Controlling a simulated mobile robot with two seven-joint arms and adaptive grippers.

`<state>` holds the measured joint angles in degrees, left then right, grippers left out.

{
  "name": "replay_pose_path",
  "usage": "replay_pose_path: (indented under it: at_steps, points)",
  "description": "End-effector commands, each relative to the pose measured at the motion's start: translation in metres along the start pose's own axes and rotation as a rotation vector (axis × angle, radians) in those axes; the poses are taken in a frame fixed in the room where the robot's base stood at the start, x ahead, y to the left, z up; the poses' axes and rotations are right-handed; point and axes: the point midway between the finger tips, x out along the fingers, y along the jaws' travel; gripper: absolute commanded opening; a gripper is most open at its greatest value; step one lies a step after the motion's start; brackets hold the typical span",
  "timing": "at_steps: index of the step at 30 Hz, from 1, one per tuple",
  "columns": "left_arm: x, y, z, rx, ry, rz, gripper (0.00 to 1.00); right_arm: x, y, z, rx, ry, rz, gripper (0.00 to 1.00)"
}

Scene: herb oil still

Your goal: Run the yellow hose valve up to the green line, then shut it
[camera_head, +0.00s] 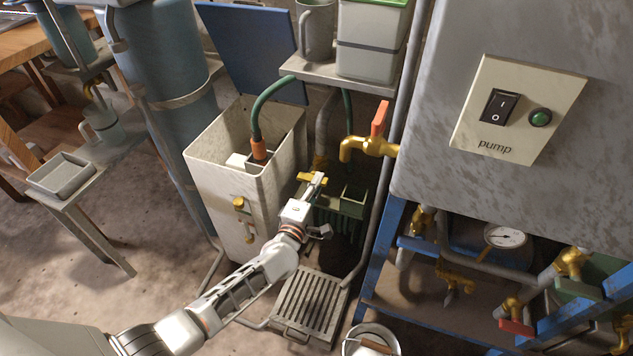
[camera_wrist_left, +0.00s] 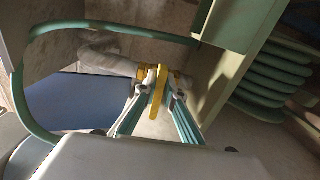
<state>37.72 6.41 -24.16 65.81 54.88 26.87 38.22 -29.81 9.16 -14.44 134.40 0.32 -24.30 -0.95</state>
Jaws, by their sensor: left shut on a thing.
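The yellow hose valve handle (camera_head: 305,177) is beside the right side of the white tank (camera_head: 228,185). In the left wrist view the yellow handle (camera_wrist_left: 158,92) stands between the two fingers. My left gripper (camera_head: 317,180) is shut on this handle; its fingers (camera_wrist_left: 160,100) press it from both sides. A green hose (camera_head: 266,97) runs down into the open tank and ends in an orange fitting (camera_head: 258,148). I cannot make out a green line or a water level in the tank. My right gripper is not in view.
A brass tap with an orange lever (camera_head: 379,120) sticks out just above and right of my gripper. A pump switch panel (camera_head: 518,108) is on the grey cabinet. A slatted grate (camera_head: 308,303) and a metal bucket (camera_head: 371,338) are on the floor below.

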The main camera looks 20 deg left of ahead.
Motion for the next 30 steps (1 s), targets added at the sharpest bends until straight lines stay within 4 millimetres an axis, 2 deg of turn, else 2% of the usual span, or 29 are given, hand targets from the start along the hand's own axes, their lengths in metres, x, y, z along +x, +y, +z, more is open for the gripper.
replay_pose_path:
  at_steps: [9,23,24,25,30]
  points:
    - [-0.0001,-0.0020,-0.0010,0.092,0.001,0.000,0.00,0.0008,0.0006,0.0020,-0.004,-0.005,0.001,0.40]
    - [-0.0003,-0.0031,-0.0012,0.103,0.001,-0.002,0.00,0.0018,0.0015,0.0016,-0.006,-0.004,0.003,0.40]
    - [-0.0003,-0.0031,-0.0012,0.103,0.001,-0.002,0.17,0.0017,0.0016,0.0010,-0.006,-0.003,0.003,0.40]
    - [-0.0003,-0.0031,-0.0012,0.103,0.001,-0.002,0.25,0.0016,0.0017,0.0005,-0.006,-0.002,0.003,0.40]
    - [-0.0002,-0.0027,-0.0008,0.101,0.001,-0.001,0.26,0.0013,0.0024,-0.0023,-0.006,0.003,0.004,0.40]
